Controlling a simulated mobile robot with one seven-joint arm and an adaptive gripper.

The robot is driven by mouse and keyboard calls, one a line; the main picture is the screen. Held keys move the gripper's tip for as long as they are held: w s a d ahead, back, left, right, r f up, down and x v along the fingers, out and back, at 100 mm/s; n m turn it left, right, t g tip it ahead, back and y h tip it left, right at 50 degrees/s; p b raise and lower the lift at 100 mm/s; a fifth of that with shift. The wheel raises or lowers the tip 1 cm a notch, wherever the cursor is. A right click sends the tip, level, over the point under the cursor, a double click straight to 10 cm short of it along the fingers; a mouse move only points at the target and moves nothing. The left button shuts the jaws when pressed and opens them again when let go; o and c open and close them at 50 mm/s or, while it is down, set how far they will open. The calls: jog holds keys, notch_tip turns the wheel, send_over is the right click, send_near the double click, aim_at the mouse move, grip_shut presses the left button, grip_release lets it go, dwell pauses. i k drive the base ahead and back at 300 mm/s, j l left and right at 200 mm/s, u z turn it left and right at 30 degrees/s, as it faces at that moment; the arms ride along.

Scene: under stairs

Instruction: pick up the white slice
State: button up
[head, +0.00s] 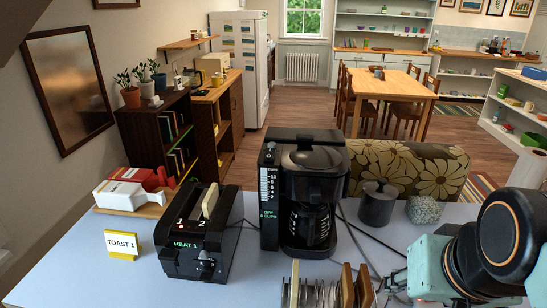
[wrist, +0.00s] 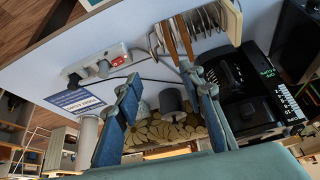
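A pale cream-white slice (head: 209,201) stands upright in the slot marked 2 of the black toaster (head: 197,256), its top sticking out. Another pale slice (head: 294,282) stands at the left end of the wire toast rack (head: 322,296) at the front edge of the head view; it also shows in the wrist view (wrist: 231,20). Two brown slices (head: 347,284) stand at the rack's right end. My gripper (wrist: 163,82) is open and empty, its blue fingers well apart. In the head view it is at lower right, right of the rack and far from the toaster.
A black coffee maker (head: 303,190) stands between toaster and gripper side. A yellow-based sign (head: 122,245) reads TOAST 1. A power strip (wrist: 98,67) and cables lie on the counter.

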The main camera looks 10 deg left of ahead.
aim_at(210, 202)
jog(key=u, duration=1.35)
